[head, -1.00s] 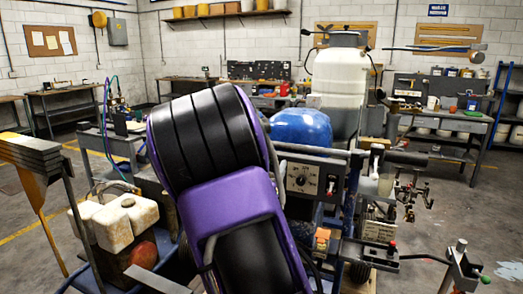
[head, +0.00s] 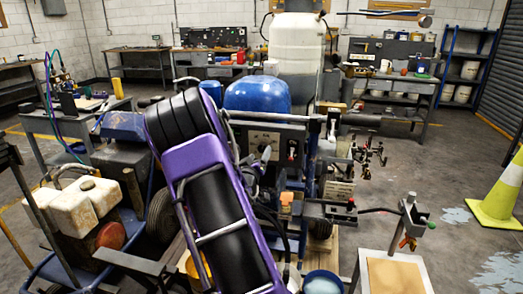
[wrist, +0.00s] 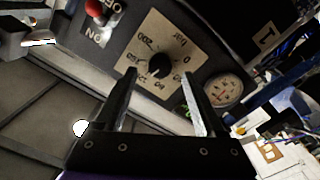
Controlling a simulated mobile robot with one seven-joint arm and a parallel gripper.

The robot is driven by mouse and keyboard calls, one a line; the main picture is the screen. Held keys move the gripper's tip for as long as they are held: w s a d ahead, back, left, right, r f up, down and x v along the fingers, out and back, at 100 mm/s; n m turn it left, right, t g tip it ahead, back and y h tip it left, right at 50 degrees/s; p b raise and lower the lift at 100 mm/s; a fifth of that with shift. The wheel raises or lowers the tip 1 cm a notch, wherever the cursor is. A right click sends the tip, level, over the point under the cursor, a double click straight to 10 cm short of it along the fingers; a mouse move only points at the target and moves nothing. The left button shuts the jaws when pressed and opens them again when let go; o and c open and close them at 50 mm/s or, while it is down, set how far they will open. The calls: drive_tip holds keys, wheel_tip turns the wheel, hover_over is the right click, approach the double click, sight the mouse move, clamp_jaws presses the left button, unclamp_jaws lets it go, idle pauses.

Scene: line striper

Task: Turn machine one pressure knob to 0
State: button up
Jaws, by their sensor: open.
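The pressure knob (wrist: 158,67) is a small black round knob on a cream dial plate (wrist: 150,42) with printed numbers, in the wrist view. Its 0 mark is at the plate's right. The knob's pointer is too dark to read. My gripper (wrist: 160,73) is open, with one finger on each side of the knob in the picture. I cannot tell whether the fingers touch it. A tag reading 1 (wrist: 266,36) is on the dark surface to the right. In the head view, my gripper (head: 262,160) is in front of the control panel (head: 262,137) and hides the knob.
A round gauge (wrist: 222,87) and a red ON/OFF switch (wrist: 97,9) flank the dial in the wrist view. The blue tank (head: 257,95) and white tank (head: 297,45) stand behind the panel. A yellow cone (head: 500,195) stands at right, with open floor before it.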

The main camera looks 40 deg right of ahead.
sight(262, 149)
drive_tip(key=shift+x, duration=2)
drive_tip(key=shift+a, duration=0.1)
clamp_jaws()
